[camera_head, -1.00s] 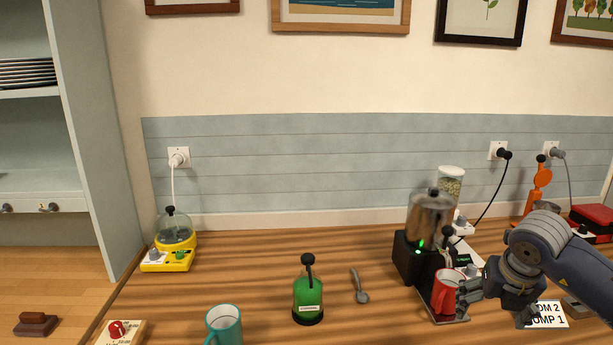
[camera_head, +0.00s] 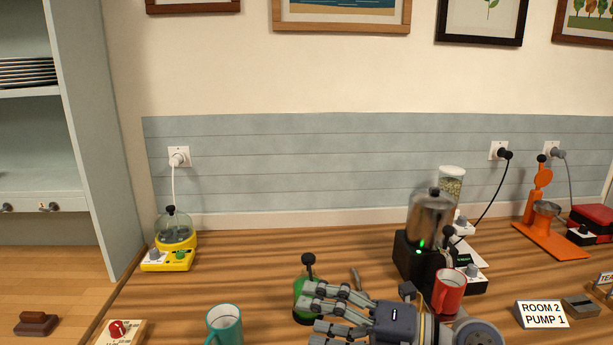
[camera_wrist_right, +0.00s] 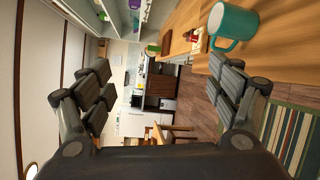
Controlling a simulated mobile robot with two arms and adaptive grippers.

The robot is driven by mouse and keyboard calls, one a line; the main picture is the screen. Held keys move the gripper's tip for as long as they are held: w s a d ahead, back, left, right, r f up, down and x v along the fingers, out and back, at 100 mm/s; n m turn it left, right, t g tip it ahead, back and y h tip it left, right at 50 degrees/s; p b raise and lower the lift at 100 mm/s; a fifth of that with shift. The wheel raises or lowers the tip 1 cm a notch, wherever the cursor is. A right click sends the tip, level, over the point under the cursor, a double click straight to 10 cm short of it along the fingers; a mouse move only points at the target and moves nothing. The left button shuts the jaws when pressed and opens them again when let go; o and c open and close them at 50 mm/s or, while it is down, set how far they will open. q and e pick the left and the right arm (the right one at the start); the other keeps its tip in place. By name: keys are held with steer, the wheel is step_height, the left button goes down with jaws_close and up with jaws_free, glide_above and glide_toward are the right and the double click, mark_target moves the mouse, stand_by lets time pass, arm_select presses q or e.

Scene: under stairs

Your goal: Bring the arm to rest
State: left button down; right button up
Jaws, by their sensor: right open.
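My right gripper (camera_head: 335,310) is low in the head view, with its arm coming in from the bottom right. Its fingers point left, are spread open and hold nothing. It partly hides a green bottle (camera_head: 302,290) with a black pump top and most of a spoon (camera_head: 355,277). In the right wrist view, the open fingers stand at both sides, with only the room between them. A teal mug (camera_head: 224,325) stands left of the gripper and also shows at the top of the wrist view (camera_wrist_right: 238,24). My left gripper is not in view.
A red mug (camera_head: 448,291) stands by the black and steel machine (camera_head: 430,225), just behind my right wrist. A sign reading "ROOM 2 PUMP 1" (camera_head: 543,314) stands right of it. A yellow device (camera_head: 170,260) is at the left. The counter between it and the bottle is clear.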

step_height(320, 180, up, 6)
steer(key=m+t+y, duration=0.3)
steer(key=m+t, duration=0.2)
steer(key=w+d+m+t+h, duration=0.3)
steer(key=d+m+t+h, duration=0.65)
steer(key=m, duration=0.45)
steer(key=s+d+f+m+g+h, duration=0.25)
steer(key=d+f+m+h, duration=0.3)
steer(key=f, duration=0.45)
steer(key=s+d+f+m+g+h, duration=0.25)
steer(key=d+f+m+h, duration=0.25)
steer(key=f+m, duration=0.3)
steer(key=s+a+f+g+y, duration=0.1)
steer(key=s+f+g, duration=1.1)
steer(key=s+f, duration=0.85)
step_height(320, 180, down, 23)
steer(key=s+g, duration=0.1)
steer(key=s, duration=0.2)
steer(key=s+d+f+g, duration=0.1)
steer(key=s+d+f, duration=0.1)
steer(key=s+f, duration=1.4)
steer(key=shift+s+d+f, duration=0.3)
steer(key=shift+d+f, duration=0.1)
steer(key=shift+f, duration=0.1)
